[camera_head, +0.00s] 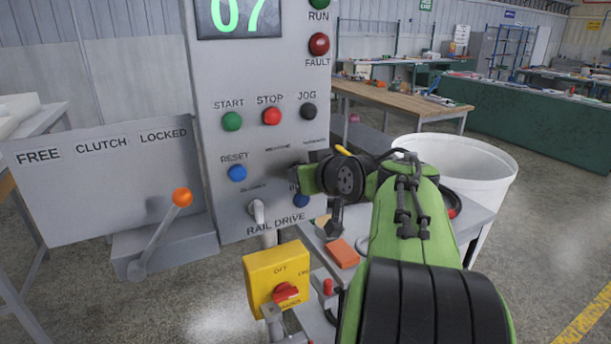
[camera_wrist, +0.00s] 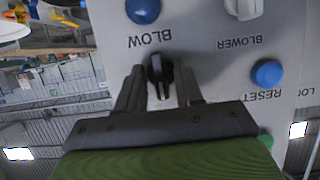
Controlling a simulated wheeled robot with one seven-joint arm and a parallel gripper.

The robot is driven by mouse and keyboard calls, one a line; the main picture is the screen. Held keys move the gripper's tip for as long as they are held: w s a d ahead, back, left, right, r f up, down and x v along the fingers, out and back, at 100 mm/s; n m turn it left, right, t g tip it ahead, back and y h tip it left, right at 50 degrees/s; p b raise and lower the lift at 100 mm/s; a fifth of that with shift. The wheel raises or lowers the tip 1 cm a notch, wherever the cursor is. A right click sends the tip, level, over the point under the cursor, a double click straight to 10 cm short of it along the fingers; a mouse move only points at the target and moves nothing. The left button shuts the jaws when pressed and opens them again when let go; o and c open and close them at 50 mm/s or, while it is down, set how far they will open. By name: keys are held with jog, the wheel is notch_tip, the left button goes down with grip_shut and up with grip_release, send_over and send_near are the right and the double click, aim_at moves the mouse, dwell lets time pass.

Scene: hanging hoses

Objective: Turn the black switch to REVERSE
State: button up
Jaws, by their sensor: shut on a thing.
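The black switch (camera_wrist: 154,67) is a small knob on the grey control panel. In the wrist view, which shows the panel upside down, it sits between the two fingers of my gripper (camera_wrist: 158,78). The fingers are shut on it. In the head view my gripper (camera_head: 302,181) reaches the right part of the panel, below the black JOG button (camera_head: 308,111). There the gripper and wrist hide the switch. Small lettering above the gripper is too fine to read, so I cannot tell which position the switch points to.
Blue RESET (camera_head: 237,173) and BLOW (camera_wrist: 143,11) buttons and a grey knob (camera_wrist: 243,8) are close by. A lever with an orange ball (camera_head: 182,197) stands left. A yellow switch box (camera_head: 262,268) is below. A white bin (camera_head: 470,165) stands right, behind my arm.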

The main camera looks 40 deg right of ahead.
jog(key=shift+f, duration=0.1)
jog(key=o, duration=0.7)
jog(key=shift+c, duration=0.2)
jog(key=p+v, duration=0.3)
jog(key=v, duration=1.2)
jog(key=shift+s+r, duration=0.2)
jog(key=shift+s, duration=0.15)
jog(key=shift+a, duration=0.1)
